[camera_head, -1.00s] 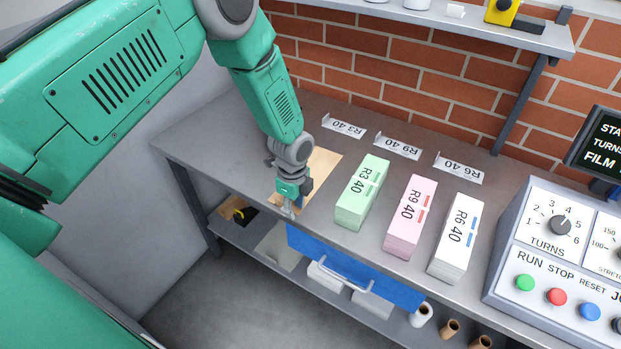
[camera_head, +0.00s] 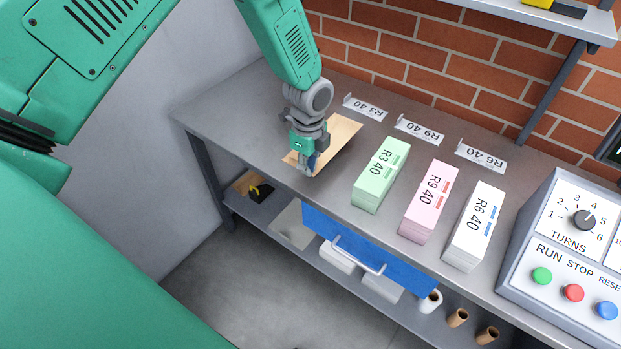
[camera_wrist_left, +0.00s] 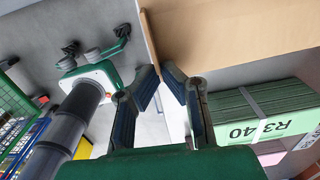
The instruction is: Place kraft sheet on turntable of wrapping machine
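The kraft sheet (camera_head: 343,134) is tan and lies on the grey workbench near its left end, partly hidden by my left arm. My left gripper (camera_head: 309,170) points down at the sheet's front part. In the left wrist view the gripper (camera_wrist_left: 163,72) is open with a narrow gap between its fingertips, close to a corner of the sheet (camera_wrist_left: 235,30). I cannot tell whether the fingers touch it. A control panel (camera_head: 549,251) with a turns dial and coloured buttons stands at the right. My right gripper is not in view.
Green (camera_head: 380,175), pink (camera_head: 429,200) and white (camera_head: 475,226) labelled stacks stand right of the sheet. A blue drawer front (camera_head: 372,252) is below the bench edge. Cardboard tubes and boxes sit on the lower shelf. A brick wall (camera_head: 400,68) is behind.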

